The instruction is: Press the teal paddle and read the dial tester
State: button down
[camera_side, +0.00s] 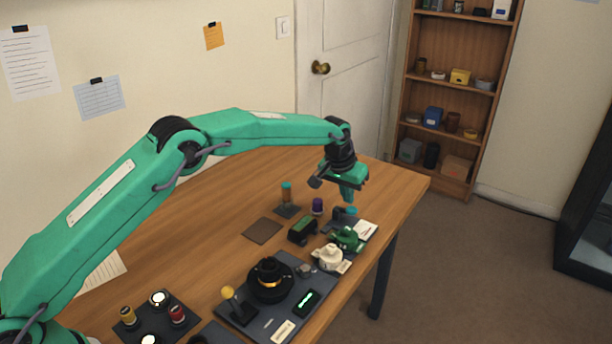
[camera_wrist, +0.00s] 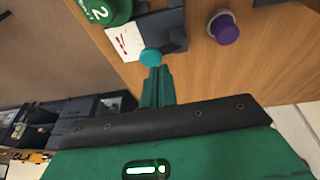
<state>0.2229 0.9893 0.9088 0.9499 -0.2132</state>
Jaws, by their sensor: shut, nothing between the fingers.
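The teal paddle (camera_wrist: 150,57) is a small round pad on the dark grey body of the dial tester (camera_wrist: 172,30). In the side view the teal paddle (camera_side: 351,211) shows just below my fingertips. The tester's white dial face (camera_wrist: 125,41) has red marks; I cannot make out a reading. It appears as a small pale plate (camera_side: 365,230) in the side view. My gripper (camera_side: 349,199) is shut and empty, pointing down. In the wrist view the tips of my gripper (camera_wrist: 157,70) lie right beside the paddle's edge; contact cannot be told.
A green knob marked 2 (camera_wrist: 103,10) stands close to the dial. A purple-capped piece (camera_wrist: 225,28) stands to the other side. The table edge is close.

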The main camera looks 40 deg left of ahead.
jog(key=shift+f, duration=0.15)
jog(key=shift+f, duration=1.4)
jog(key=shift+r, duration=0.1)
dwell(0.6)
jog(key=shift+r, duration=3.7)
